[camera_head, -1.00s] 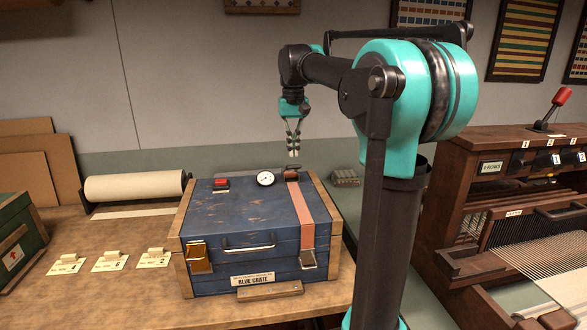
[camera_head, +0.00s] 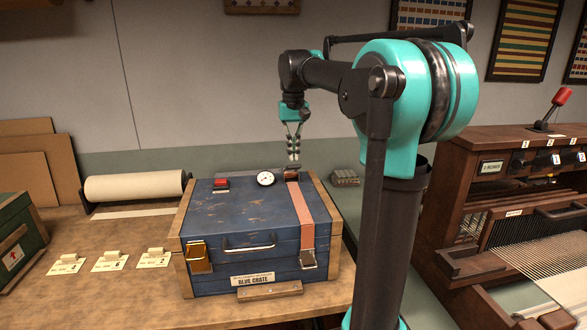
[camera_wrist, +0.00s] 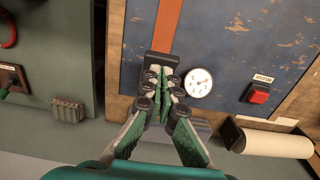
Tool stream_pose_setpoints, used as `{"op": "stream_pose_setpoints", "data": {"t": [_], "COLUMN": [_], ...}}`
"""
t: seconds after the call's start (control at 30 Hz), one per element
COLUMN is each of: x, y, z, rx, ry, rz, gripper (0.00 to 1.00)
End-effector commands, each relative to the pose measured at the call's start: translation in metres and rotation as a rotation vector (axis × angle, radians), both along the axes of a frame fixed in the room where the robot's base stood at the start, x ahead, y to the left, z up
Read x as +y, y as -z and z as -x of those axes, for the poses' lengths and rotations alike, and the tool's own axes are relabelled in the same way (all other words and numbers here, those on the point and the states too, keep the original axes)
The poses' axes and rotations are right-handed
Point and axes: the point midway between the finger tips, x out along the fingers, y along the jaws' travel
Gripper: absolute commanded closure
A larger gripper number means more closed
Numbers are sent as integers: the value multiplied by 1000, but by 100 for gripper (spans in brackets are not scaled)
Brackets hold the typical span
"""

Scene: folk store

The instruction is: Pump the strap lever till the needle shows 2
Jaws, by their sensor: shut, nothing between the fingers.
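The blue crate (camera_head: 245,215) stands on the bench with a salmon strap (camera_head: 306,225) running over its lid and front. The dark strap lever (camera_head: 291,174) sits at the strap's rear end; it also shows in the wrist view (camera_wrist: 163,64). A round white gauge (camera_head: 265,178) is beside it on the lid, also in the wrist view (camera_wrist: 198,81); the needle's reading is too small to tell. My gripper (camera_head: 294,158) is shut and empty, pointing down at the lever. In the wrist view its fingertips (camera_wrist: 162,75) overlap the lever's edge; I cannot tell whether they touch it.
A red button (camera_head: 221,183) is on the lid's left. A brass latch (camera_head: 198,258) is on the crate's front. A paper roll (camera_head: 135,186), several tags and a green crate (camera_head: 18,240) are to the left. A small ribbed block (camera_head: 345,178) sits behind right; a loom (camera_head: 510,210) stands right.

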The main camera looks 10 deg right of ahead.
Motion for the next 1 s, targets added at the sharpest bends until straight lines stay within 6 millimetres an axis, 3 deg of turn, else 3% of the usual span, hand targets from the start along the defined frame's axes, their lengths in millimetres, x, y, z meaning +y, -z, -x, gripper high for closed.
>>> {"op": "stream_pose_setpoints", "data": {"t": [0.57,1.0], "x": [0,0], "y": [0,18], "z": [0,2], "rx": [0,0], "ry": [0,0], "rz": [0,0], "gripper": [100,100]}}
